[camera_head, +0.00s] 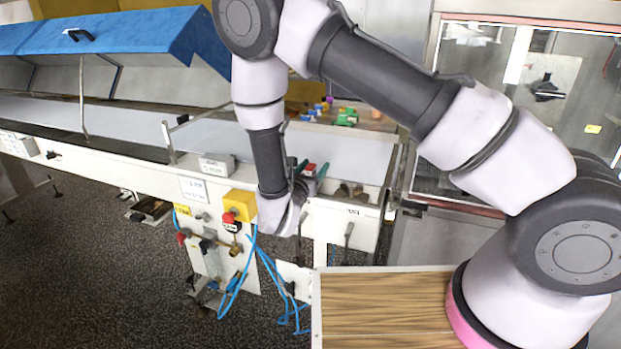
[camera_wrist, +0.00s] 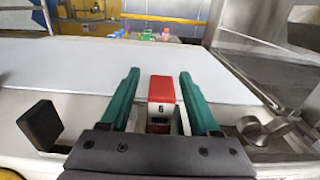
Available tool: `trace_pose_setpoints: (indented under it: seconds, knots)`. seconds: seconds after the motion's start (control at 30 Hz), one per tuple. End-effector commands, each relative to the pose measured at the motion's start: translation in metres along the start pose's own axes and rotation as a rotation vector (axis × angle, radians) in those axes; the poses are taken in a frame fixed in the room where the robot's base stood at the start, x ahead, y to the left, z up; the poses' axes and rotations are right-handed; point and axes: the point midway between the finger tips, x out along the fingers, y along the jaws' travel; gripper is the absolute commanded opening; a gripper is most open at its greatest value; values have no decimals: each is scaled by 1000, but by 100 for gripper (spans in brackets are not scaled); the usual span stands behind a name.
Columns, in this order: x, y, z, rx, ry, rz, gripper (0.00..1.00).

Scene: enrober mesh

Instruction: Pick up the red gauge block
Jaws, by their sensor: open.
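The red gauge block (camera_wrist: 162,88) is between the two green fingers of my gripper (camera_wrist: 158,76) in the wrist view. It has a red top and a pale front face with a small dark mark. Gaps show between the block and both fingers, so my gripper is open around it. In the head view the red block (camera_head: 309,168) shows small at the near edge of the white belt, with my gripper (camera_head: 311,169) at it. The block's lower part is partly hidden by my gripper's body in the wrist view.
The white belt (camera_wrist: 60,68) stretches flat and clear beyond the block. Several coloured items (camera_head: 346,116) lie past its far side. A dark block-shaped part (camera_wrist: 40,125) stands left of my gripper, and metal fittings (camera_wrist: 268,130) stand to the right.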

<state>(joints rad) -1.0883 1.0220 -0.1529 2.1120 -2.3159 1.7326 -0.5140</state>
Motion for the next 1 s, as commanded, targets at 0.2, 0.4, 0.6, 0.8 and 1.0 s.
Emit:
trace_pose_setpoints:
  seconds: [0.2, 0.4, 0.6, 0.8, 1.0]
  knots:
    - [3, 0, 0, 0, 0, 2, 62]
    - [3, 0, 0, 0, 0, 1, 9]
    - [3, 0, 0, 0, 0, 1, 0]
    - [3, 0, 3, 0, 0, 1, 0]
    - [3, 0, 22, 3, -1, 0, 0]
